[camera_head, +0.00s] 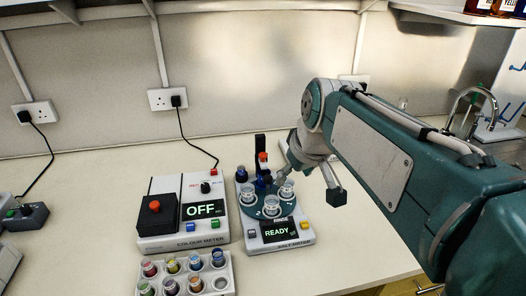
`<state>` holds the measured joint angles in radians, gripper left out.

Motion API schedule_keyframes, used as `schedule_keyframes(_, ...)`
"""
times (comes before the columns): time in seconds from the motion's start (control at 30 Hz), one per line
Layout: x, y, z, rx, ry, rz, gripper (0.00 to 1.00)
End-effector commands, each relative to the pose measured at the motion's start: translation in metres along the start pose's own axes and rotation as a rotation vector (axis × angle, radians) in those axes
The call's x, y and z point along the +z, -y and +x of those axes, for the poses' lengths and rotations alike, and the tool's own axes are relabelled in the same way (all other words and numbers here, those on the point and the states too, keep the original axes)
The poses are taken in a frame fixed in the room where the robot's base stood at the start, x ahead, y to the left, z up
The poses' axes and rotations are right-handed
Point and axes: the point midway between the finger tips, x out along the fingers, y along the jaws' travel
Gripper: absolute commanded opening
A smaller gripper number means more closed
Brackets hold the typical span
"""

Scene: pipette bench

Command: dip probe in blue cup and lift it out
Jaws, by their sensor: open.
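The salt meter (283,236) stands on the bench with its display reading READY. Its round teal turntable (258,211) carries clear cups, one at the front (272,204) and one at the right (287,191). A dark blue item (263,183) sits at the back of the turntable, and a dark item with a blue part (241,174) is at its left. I cannot tell which is the blue cup. A black post (260,146) with a red-orange part rises behind. The probe cannot be made out clearly. My gripper (310,184) is open, just right of and above the turntable.
The colour meter (185,240), reading OFF, stands left of the salt meter. A white rack (226,258) of several coloured vials is in front of it. The bench right of the salt meter is clear below my arm. A tap (467,97) is at the far right.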

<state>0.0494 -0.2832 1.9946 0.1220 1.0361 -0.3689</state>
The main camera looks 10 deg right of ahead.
Motion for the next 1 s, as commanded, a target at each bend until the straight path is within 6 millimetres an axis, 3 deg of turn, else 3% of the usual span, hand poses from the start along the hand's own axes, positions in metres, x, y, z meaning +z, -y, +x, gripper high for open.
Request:
schedule_keyframes(0.1,-0.028,-0.009,0.007,-0.022,0.011,-0.045,0.72)
schedule_keyframes(0.5,-0.107,-0.041,0.041,-0.099,0.029,-0.208,0.72)
schedule_keyframes(1.0,-0.181,-0.081,0.109,-0.202,0.019,-0.415,0.72)
